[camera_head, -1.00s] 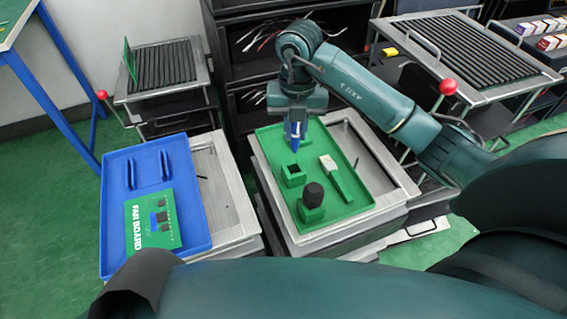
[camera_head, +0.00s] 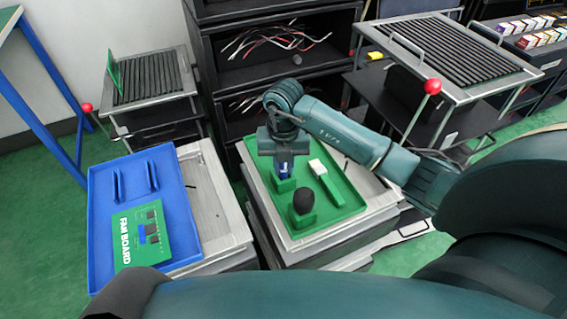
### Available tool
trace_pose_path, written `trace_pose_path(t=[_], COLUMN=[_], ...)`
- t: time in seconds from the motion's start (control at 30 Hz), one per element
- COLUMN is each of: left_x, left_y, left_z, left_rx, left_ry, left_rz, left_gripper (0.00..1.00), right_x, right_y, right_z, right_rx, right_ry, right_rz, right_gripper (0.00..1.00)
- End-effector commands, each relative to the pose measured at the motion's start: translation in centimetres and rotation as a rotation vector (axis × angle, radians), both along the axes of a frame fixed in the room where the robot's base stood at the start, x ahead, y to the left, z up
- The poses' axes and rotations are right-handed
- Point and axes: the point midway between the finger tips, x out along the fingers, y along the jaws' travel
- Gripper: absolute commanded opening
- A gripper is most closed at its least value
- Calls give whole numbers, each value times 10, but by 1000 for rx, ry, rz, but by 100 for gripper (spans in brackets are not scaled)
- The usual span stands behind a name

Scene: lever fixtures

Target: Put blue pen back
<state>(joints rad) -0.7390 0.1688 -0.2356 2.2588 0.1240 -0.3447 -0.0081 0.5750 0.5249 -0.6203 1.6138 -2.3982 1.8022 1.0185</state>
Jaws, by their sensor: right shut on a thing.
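The blue pen (camera_head: 283,171) is upright below my right gripper (camera_head: 282,157), which is shut on its upper part. The pen's lower end is at the green square holder (camera_head: 284,185) on the green tray (camera_head: 318,232). I cannot tell how deep the pen sits in the holder. The holder is partly hidden by the pen and gripper. The left gripper is not in view.
On the green tray, a black knob-shaped thing (camera_head: 303,201) stands in front of the holder, and a white-and-green tool (camera_head: 325,182) lies to the right. A blue tray (camera_head: 103,240) with a green fan board (camera_head: 142,236) is at left. A red-balled lever (camera_head: 432,87) stands at right.

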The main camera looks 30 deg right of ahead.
Motion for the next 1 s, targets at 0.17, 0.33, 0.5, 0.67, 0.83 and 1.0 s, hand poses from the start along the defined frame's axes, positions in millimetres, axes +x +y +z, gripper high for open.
trace_pose_path(t=[0.17,0.33,0.5,0.67,0.83,1.0], left_x=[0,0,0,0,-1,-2], left_y=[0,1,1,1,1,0], left_z=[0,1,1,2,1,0], left_rx=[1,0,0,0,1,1], left_ry=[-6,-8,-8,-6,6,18], left_rz=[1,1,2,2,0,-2], left_gripper=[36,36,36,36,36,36], right_x=[0,0,0,0,1,1], right_y=[0,0,0,0,0,0], right_z=[-3,-3,-3,0,20,57], right_rx=[0,0,0,0,-1,-2], right_ry=[-1,0,0,0,-4,-6], right_rz=[0,0,0,0,0,1], right_gripper=[21,35,40,40,40,40])
